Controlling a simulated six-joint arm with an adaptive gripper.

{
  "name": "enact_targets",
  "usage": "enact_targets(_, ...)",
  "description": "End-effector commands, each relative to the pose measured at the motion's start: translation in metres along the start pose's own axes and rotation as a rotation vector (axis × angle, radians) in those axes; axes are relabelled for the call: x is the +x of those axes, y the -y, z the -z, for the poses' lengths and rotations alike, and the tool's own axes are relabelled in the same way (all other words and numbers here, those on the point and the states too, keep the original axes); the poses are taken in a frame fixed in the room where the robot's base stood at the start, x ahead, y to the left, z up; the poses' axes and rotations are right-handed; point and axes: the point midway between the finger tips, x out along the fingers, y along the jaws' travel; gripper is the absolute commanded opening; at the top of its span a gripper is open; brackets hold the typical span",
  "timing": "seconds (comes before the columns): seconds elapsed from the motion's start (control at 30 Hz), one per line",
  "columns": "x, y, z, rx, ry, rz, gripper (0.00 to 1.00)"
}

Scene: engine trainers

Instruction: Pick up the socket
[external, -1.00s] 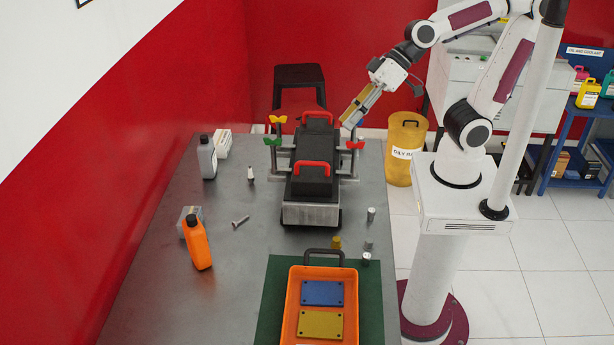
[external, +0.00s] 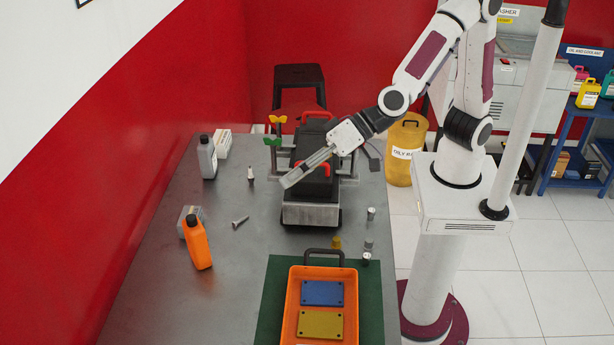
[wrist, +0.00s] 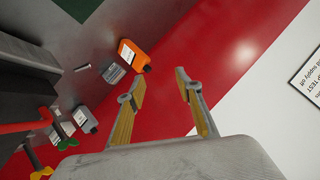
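Small silver cylinders stand on the bench right of the engine block in the external view: one (external: 371,213) further back, one (external: 368,245) in the middle, one (external: 366,259) nearest the tray. A brass-coloured cylinder (external: 336,243) stands left of them. I cannot tell for sure which one is the socket.
An orange tray (external: 293,305) with blue and yellow plates lies on a green mat (external: 371,300). An orange bottle (external: 197,245), grey bottle (external: 207,158), bolt (external: 240,222) and spark plug (external: 251,174) are left of the engine.

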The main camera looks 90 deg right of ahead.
Motion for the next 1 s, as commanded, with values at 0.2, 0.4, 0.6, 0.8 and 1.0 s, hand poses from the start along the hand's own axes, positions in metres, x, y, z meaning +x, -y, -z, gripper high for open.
enact_targets(0.2, 0.029, 0.0, -0.035, 0.036, -0.06, -0.07, 0.35)
enact_targets(0.4, 0.047, -0.009, -0.069, 0.05, -0.128, -0.153, 0.35)
enact_targets(0.6, 0.055, -0.026, -0.105, 0.042, -0.205, -0.247, 0.35)
enact_targets(0.8, 0.052, -0.047, -0.142, 0.01, -0.292, -0.347, 0.35)
enact_targets(1.0, 0.04, -0.071, -0.176, -0.041, -0.387, -0.445, 0.35)
